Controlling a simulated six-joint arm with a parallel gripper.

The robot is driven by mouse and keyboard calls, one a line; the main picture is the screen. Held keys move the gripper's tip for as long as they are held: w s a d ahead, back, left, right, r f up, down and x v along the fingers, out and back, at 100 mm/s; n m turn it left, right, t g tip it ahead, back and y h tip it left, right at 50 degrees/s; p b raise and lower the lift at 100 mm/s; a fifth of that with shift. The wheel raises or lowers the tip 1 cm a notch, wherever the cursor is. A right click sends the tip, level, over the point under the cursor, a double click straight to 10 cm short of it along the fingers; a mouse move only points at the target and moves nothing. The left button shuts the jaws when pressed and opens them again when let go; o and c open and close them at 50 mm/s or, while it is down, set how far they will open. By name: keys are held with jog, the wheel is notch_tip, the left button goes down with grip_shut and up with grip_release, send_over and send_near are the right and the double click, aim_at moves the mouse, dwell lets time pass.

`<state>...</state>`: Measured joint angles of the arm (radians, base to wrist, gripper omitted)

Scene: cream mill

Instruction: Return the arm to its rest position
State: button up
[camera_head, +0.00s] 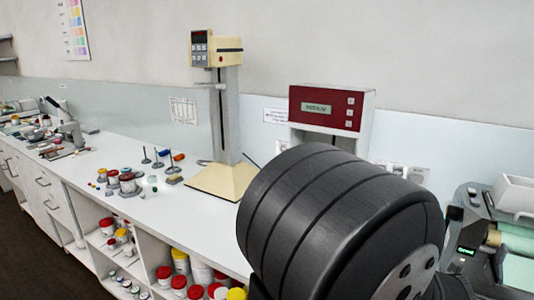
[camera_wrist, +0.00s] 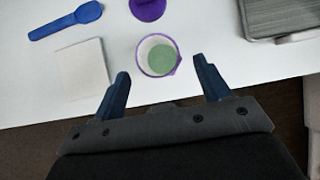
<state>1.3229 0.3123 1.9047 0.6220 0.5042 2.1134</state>
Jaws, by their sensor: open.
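My gripper (camera_wrist: 161,88) shows in the wrist view with its two dark blue fingers spread apart and nothing between them. It hangs at the edge of the white counter. A small cup (camera_wrist: 172,44) with a purple rim and green contents stands on the counter just beyond the gap between the fingertips, apart from them. In the head view a large dark part of my arm fills the lower right and hides the counter behind it. The gripper's fingers do not show in that view.
A purple lid (camera_wrist: 148,8), a blue spatula (camera_wrist: 64,21) and a white square (camera_wrist: 82,68) lie near the cup. A cream mill (camera_head: 215,95) and a red-fronted device (camera_head: 325,108) stand along the wall. A grey machine (camera_head: 480,235) is at right.

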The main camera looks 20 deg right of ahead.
jog(key=v, duration=0.7)
jog(key=x, duration=1.3)
jog(key=shift+s+a+f, duration=0.1)
jog(key=shift+f, duration=0.05)
jog(key=r, duration=0.5)
jog(key=shift+s, duration=0.3)
jog(key=s+a+r, duration=0.1)
jog(key=s+r, duration=0.6)
jog(key=s, duration=0.4)
jog(key=w+d+m+g+h, duration=0.1)
jog(key=w+d+m+g, duration=0.1)
jog(key=w+d+m, duration=0.2)
jog(key=shift+w+d+r+m+h, duration=0.15)
jog(key=shift+w+d+m+h, duration=0.15)
jog(key=shift+w+d, duration=1.8)
jog(key=shift+o, duration=0.2)
jog(key=shift+w+a, duration=0.15)
jog(key=shift+a, duration=0.05)
